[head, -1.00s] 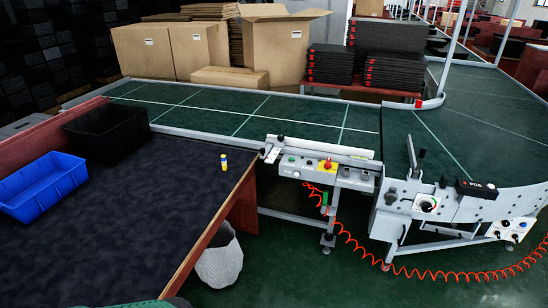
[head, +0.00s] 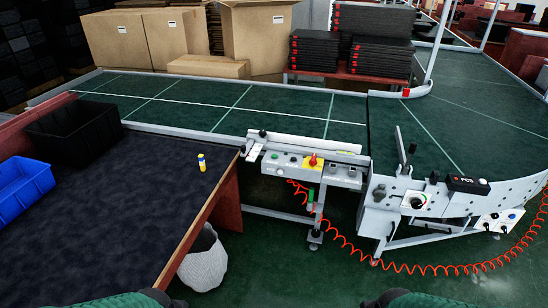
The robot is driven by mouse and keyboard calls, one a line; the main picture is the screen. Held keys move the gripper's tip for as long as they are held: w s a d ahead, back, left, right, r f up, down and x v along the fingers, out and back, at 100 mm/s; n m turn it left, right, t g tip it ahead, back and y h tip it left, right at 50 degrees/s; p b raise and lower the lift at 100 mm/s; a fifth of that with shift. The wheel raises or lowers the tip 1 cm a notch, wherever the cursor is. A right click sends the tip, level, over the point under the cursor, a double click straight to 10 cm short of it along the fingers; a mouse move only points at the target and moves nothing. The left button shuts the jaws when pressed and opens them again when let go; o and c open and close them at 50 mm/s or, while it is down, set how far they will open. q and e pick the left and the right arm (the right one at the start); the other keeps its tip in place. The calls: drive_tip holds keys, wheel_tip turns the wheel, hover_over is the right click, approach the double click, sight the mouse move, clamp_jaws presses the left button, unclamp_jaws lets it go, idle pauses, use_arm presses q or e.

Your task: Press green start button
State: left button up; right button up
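A grey control panel (head: 300,166) is mounted on the near side of the conveyor, in the middle of the head view. A small green button (head: 276,156) sits toward the left of its face. A red knob on a yellow plate (head: 313,161) is to the right of the button. The button is small, and I cannot tell whether it is pressed. Only green and dark parts of my arms show at the bottom edge. Neither gripper is in view, and nothing of mine touches the panel.
A dark table (head: 120,205) at left carries a black bin (head: 75,137), a blue bin (head: 22,190) and a small yellow bottle (head: 202,163). A white basket (head: 204,266) stands beside the table. A red coiled hose (head: 345,243) hangs below the panel. Green floor in front is open.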

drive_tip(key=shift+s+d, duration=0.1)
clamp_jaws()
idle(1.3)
